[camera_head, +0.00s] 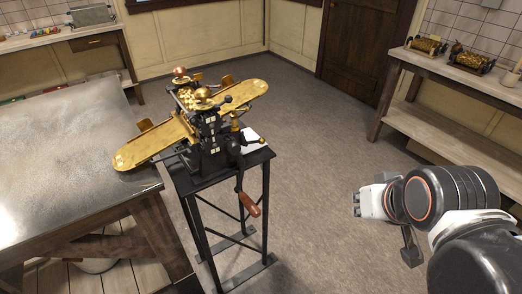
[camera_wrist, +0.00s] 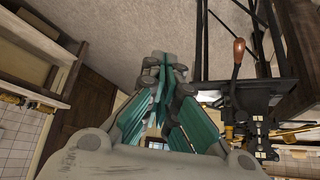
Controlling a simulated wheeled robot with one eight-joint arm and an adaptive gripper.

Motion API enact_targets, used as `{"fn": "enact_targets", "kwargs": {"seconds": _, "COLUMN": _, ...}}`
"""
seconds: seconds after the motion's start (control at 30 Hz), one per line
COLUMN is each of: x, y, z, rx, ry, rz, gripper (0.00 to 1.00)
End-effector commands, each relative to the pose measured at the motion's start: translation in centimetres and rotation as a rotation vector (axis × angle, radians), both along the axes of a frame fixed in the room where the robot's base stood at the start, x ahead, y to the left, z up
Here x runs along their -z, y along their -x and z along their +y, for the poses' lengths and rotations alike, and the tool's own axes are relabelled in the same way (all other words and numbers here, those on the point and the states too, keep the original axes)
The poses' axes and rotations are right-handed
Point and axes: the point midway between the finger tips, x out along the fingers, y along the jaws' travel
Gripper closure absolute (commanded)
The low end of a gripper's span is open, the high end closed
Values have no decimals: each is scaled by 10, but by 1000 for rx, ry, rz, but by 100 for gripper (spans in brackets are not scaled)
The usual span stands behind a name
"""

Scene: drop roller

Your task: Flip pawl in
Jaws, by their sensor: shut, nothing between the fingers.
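The drop roller (camera_head: 207,130) is a black machine with brass plates and rollers. It stands on a narrow black metal stand (camera_head: 265,200). A crank with a wooden grip (camera_head: 250,204) hangs down on its near right side. I cannot make out the pawl for certain among the small parts. My gripper (camera_head: 360,202) is at the right, well apart from the machine, shut and empty. In the upside-down wrist view my gripper's fingers (camera_wrist: 165,70) point over bare floor. There, the crank grip (camera_wrist: 238,48) and the machine (camera_wrist: 255,105) show to the right of the fingers.
A large metal-topped table (camera_head: 70,150) stands left, close to the machine's stand. A bench (camera_head: 455,70) with other small machines is at the back right. Another counter (camera_head: 60,40) stands at the back left. The floor (camera_head: 320,130) between machine and gripper is clear.

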Motion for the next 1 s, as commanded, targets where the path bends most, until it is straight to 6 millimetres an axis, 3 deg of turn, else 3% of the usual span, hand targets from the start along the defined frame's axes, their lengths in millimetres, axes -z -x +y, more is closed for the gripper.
{"fn": "enact_targets", "kwargs": {"seconds": 0.2, "x": 0, "y": -3, "z": 2, "rx": 20, "ry": -23, "rz": 0, "gripper": 100}}
{"fn": "enact_targets", "kwargs": {"seconds": 0.37, "x": -2, "y": -24, "z": 12, "rx": 160, "ry": -176, "rz": 3, "gripper": 100}}
{"fn": "enact_targets", "kwargs": {"seconds": 0.67, "x": 8, "y": -95, "z": 50, "rx": 664, "ry": -721, "rz": 78, "gripper": 100}}
{"fn": "enact_targets", "kwargs": {"seconds": 1.0, "x": 41, "y": -166, "z": 92, "rx": 1276, "ry": -1316, "rz": 301, "gripper": 100}}
